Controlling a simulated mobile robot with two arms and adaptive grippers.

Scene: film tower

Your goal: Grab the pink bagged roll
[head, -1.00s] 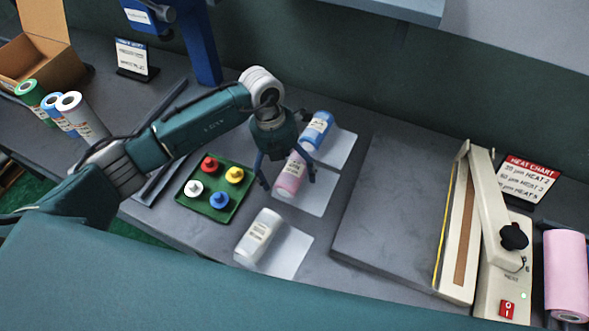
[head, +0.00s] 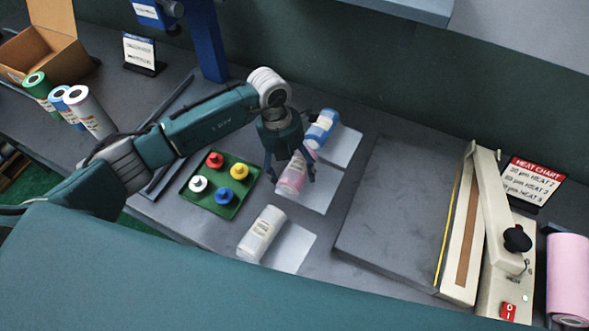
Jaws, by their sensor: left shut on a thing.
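The pink bagged roll (head: 292,178) lies on the dark table with a clear bag tail spread toward the lower right. It is the middle one of three bagged rolls, between a blue one (head: 321,129) and a white one (head: 261,234). My left gripper (head: 290,176) reaches down from above with its fingers on either side of the pink roll, shut on it. The gripper body hides part of the roll's upper end. The roll appears to be still at table height. My right gripper is not in view.
A green tray (head: 219,212) with several coloured knobbed pieces sits left of the rolls. A grey platform and a cream sealer (head: 466,230) stand to the right, with a heat chart (head: 530,181) behind. Standing rolls and an open cardboard box (head: 42,47) are at far left.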

